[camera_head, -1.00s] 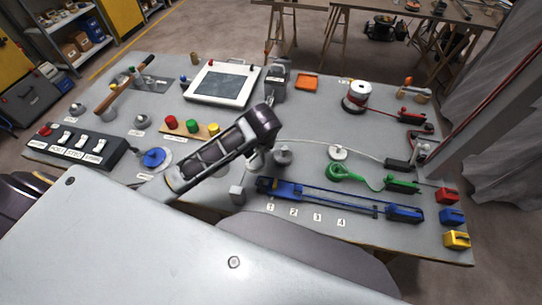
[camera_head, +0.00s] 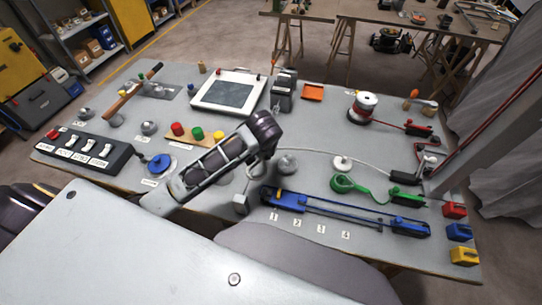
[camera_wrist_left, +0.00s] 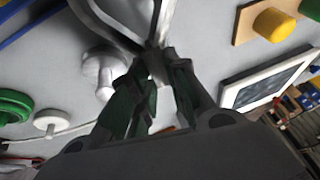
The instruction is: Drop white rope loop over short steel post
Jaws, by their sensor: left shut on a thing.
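My left gripper (camera_head: 264,158) hangs over the front middle of the bench. In the left wrist view its fingers (camera_wrist_left: 155,88) are shut on the white rope loop (camera_wrist_left: 122,16), which spreads out beyond the fingertips. In the head view the loop (camera_head: 255,167) is partly hidden by the gripper. A white cord (camera_head: 325,156) runs from there to the right. A squat steel post (camera_head: 287,163) stands just right of the gripper; it also shows in the left wrist view (camera_wrist_left: 103,66). The loop is beside this post, not around it. My right gripper is not in view.
A white disc with a peg (camera_head: 342,162) and a green coil (camera_head: 345,184) lie to the right. A blue slide (camera_head: 285,201) is in front. Other steel posts (camera_head: 149,128) stand left. Coloured buttons (camera_head: 197,133) and a framed panel (camera_head: 228,95) are behind the arm.

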